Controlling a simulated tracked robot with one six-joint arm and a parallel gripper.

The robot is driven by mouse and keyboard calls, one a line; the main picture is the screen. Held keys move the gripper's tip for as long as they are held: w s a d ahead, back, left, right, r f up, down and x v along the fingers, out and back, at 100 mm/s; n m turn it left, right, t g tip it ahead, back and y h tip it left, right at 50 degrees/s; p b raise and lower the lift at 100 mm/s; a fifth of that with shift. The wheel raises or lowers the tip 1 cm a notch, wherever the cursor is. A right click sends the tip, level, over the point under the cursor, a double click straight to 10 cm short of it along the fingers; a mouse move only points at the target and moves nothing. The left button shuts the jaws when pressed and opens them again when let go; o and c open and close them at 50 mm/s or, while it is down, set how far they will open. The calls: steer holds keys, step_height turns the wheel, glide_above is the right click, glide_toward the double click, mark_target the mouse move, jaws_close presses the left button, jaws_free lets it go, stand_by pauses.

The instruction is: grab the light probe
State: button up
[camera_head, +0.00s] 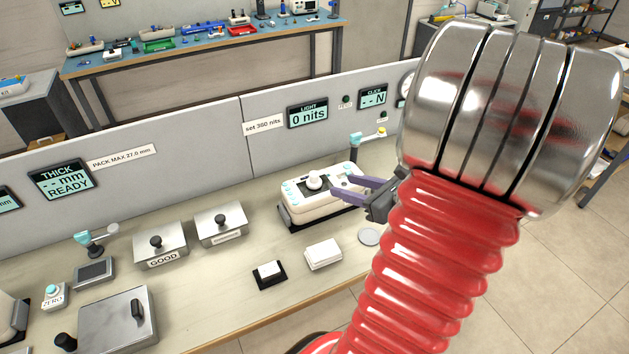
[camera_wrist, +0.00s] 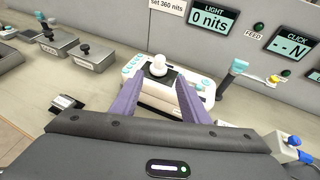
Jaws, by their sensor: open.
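The light probe appears to be the white round-topped knob (camera_head: 314,180) on the white device (camera_head: 292,198) under the LIGHT display. It also shows in the wrist view (camera_wrist: 158,66), upright on the device's dark top face. My gripper (camera_head: 339,189) is open, its two purple fingers pointing toward the probe from the right in the head view. In the wrist view my gripper (camera_wrist: 158,84) has nothing held between its fingers. The probe shows just beyond the fingertips, about centred between them. I cannot tell the exact gap.
The LIGHT display (camera_head: 308,115) reads 0 nits on the grey partition (camera_head: 205,135) behind. A teal-topped post (camera_head: 355,142) stands right of the device. A white block (camera_head: 323,254) and a black-based block (camera_head: 269,274) lie in front. Lidded metal boxes (camera_head: 160,248) stand left.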

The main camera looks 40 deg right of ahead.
mark_target(317, 178)
steer(key=shift+x, duration=4.15)
steer(key=shift+x, duration=2.6)
steer(key=shift+a, duration=0.1)
steer(key=shift+c, duration=0.6)
steer(key=c, duration=0.8)
steer(key=shift+o, duration=0.2)
